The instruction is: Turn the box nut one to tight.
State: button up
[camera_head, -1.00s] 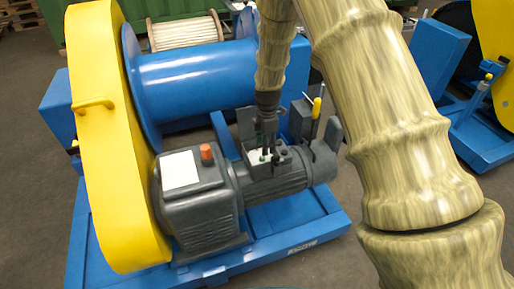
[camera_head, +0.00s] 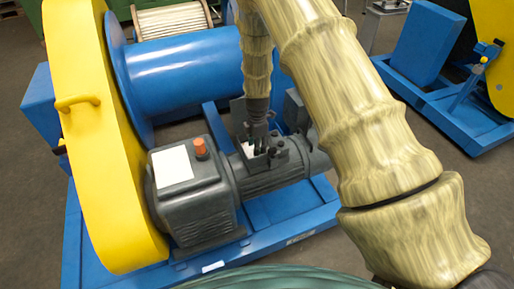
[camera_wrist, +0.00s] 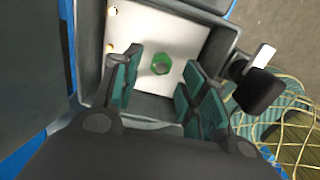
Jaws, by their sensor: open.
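The green hex nut (camera_wrist: 161,64) sits on the white plate (camera_wrist: 150,25) inside the open box on the motor. My gripper (camera_wrist: 160,74) is open, pointing down into this box. Its teal-padded fingers stand on either side of the nut, with visible gaps between pads and nut. In the head view my gripper (camera_head: 259,147) is over the box (camera_head: 280,152) on top of the grey motor (camera_head: 275,179). The nut is too small or hidden to make out there.
The box walls (camera_wrist: 91,55) stand close around my fingers. Two small brass-coloured fittings (camera_wrist: 109,47) are on the plate's left side. A grey gearbox with an orange cap (camera_head: 200,147), a yellow guard (camera_head: 80,140) and a blue drum (camera_head: 170,80) surround the motor.

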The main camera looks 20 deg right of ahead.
jog(key=shift+f, duration=0.9)
grip_shut()
